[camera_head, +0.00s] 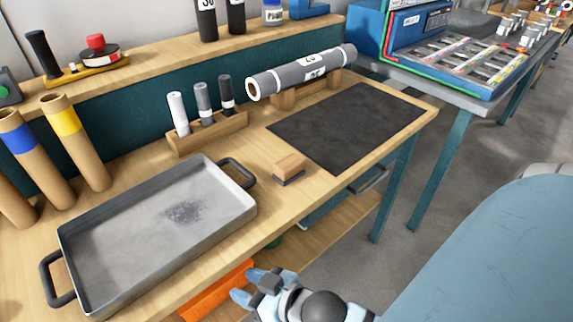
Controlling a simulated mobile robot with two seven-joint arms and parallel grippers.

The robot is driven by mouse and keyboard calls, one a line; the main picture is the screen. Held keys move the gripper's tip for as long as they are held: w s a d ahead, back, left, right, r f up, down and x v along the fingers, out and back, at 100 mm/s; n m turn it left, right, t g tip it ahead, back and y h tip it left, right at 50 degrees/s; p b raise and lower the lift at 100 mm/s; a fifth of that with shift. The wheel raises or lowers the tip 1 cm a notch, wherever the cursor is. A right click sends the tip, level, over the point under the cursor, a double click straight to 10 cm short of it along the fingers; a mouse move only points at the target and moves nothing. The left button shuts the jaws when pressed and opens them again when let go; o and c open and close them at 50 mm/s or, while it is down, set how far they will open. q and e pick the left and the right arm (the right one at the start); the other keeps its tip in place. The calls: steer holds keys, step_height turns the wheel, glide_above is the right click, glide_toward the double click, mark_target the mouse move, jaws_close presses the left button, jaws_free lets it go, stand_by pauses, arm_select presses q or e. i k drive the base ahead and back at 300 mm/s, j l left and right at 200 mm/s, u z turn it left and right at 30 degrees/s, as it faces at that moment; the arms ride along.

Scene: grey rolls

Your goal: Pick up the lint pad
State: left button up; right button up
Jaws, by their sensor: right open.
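The lint pad appears to be the small wooden block with a dark underside (289,168), lying on the bench between the metal tray and the black mat. My right gripper (245,284) is low in the view, in front of the bench's front edge. It is open, its light blue fingertips pointing left, with nothing seen between them. It is apart from the pad, nearer to me and a little to the left of it in the picture. My left gripper is not in view.
A grey metal tray (150,225) with black handles holds a dark dusty patch. A black mat (350,125) lies right of the pad. Behind are a grey roll (300,72) on a wooden cradle and a rack (207,135) with small rolls. Cardboard tubes (75,140) stand left.

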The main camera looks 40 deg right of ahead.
mark_target(288, 170)
steer(key=l+z, duration=0.1)
steer(key=z, duration=0.25)
steer(key=k+l+z, duration=0.1)
steer(key=z, duration=0.2)
steer(key=l+z, duration=0.2)
steer(key=z, duration=0.15)
steer(key=l+u, duration=0.15)
